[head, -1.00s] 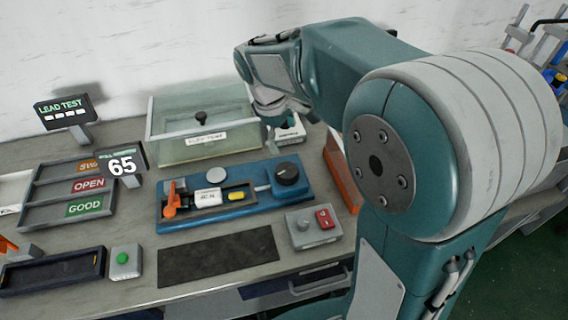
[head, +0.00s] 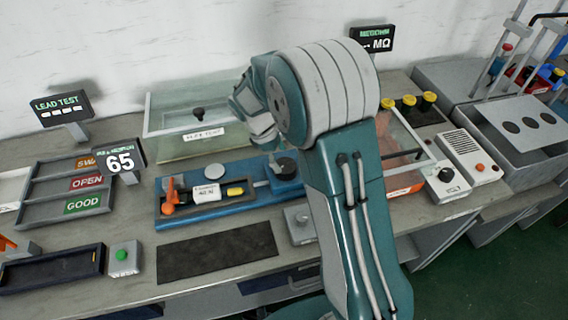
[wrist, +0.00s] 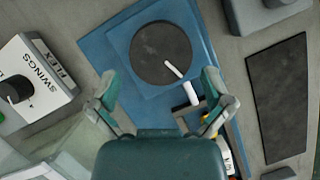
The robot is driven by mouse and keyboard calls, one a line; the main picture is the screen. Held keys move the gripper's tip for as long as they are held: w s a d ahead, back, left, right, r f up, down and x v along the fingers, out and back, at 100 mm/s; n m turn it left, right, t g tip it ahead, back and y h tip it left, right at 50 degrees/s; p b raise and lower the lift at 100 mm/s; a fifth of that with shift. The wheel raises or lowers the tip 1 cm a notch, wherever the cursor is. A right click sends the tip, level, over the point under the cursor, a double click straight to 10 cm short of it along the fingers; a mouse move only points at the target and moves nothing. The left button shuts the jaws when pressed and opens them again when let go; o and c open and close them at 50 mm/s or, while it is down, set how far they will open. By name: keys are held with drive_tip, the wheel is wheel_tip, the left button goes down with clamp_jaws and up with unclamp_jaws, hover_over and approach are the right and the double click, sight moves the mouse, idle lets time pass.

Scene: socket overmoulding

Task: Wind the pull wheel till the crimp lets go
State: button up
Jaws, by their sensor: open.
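The pull wheel is a black round knob (head: 286,167) with a white mark, at the right end of the blue pull fixture (head: 222,206). In the wrist view the wheel (wrist: 168,50) lies beyond my open, empty fingers (wrist: 158,80), its white line pointing to the lower right. My gripper (head: 273,160) comes down over the wheel's left side in the head view; no contact shows. On the fixture are a white labelled block (head: 207,193), a yellow piece (head: 236,191), an orange lever (head: 169,196) and a pale round disc (head: 214,171). The crimp itself is too small to make out.
A display (head: 120,160) reads 65. A clear-lidded box (head: 185,145) stands behind the fixture. A dark mat (head: 217,252) lies in front, with a grey switch box (head: 300,224) partly behind my arm. A sorting tray (head: 40,205) is at left.

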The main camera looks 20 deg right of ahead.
drive_tip(key=shift+x, duration=1.4)
drive_tip(key=c, duration=0.8)
drive_tip(key=shift+m, duration=0.4)
drive_tip(key=shift+w+m+g+y, duration=0.1)
drive_tip(key=shift+m+g+y, duration=0.3)
drive_tip(key=shift+m, duration=0.85)
drive_tip(key=shift+m+g+y, duration=0.3)
drive_tip(key=shift+m+g, duration=0.1)
drive_tip(key=shift+m, duration=0.85)
